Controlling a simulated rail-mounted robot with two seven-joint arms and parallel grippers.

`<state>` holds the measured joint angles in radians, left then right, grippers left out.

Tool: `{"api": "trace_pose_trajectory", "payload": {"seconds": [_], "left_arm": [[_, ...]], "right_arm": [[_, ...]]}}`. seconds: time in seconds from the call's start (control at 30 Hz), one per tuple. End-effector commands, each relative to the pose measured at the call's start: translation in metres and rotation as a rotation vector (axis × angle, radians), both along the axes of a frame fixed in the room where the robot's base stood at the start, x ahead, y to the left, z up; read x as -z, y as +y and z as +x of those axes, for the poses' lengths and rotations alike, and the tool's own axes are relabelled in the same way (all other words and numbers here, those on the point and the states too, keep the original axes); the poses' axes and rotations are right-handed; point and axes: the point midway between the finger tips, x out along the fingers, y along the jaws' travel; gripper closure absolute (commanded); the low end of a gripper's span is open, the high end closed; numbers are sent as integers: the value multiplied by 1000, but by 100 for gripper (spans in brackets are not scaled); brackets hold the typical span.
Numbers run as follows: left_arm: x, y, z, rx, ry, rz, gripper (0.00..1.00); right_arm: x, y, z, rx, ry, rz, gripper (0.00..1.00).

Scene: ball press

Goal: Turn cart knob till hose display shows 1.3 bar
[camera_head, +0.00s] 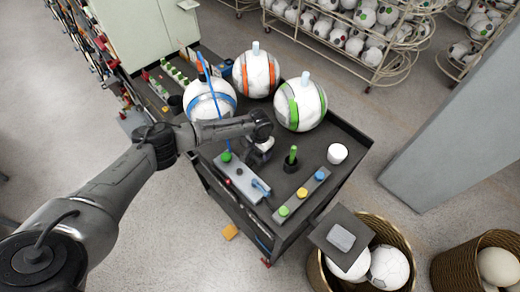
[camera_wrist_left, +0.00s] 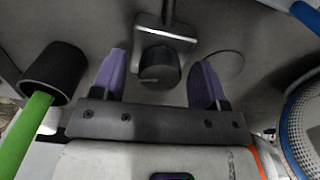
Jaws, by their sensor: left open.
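The dark round knob (camera_wrist_left: 158,70), with a pale line mark on its face, shows in the left wrist view below a grey metal bracket (camera_wrist_left: 165,32). My left gripper (camera_wrist_left: 157,64) is open, with one purple fingertip on each side of the knob; I see a gap on both sides. In the head view my left gripper (camera_head: 258,153) is low over the black cart top (camera_head: 262,205), and my arm hides the knob. I can read no pressure display in either view. My right gripper is not in view.
Balls with blue (camera_head: 209,101), orange (camera_head: 256,73) and green (camera_head: 300,104) bands stand behind my gripper. A black cup with a green handle (camera_head: 291,155), a white cup (camera_head: 337,153) and a button strip (camera_head: 303,195) are to its right. Baskets (camera_head: 399,243) stand front right.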

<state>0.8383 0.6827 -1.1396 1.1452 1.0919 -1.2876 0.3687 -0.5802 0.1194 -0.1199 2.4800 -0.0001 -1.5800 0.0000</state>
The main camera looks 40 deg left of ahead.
Motion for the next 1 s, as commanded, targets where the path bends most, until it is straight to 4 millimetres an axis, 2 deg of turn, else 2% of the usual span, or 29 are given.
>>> {"api": "trace_pose_trajectory", "payload": {"seconds": [0.17,0.7,1.0], "left_arm": [[0,0,0,0,0,0,33],[0,0,0,0,0,0,82],[-1,0,0,56,0,0,82]], "right_arm": [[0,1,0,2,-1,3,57],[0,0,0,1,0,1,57],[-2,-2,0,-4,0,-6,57]]}}
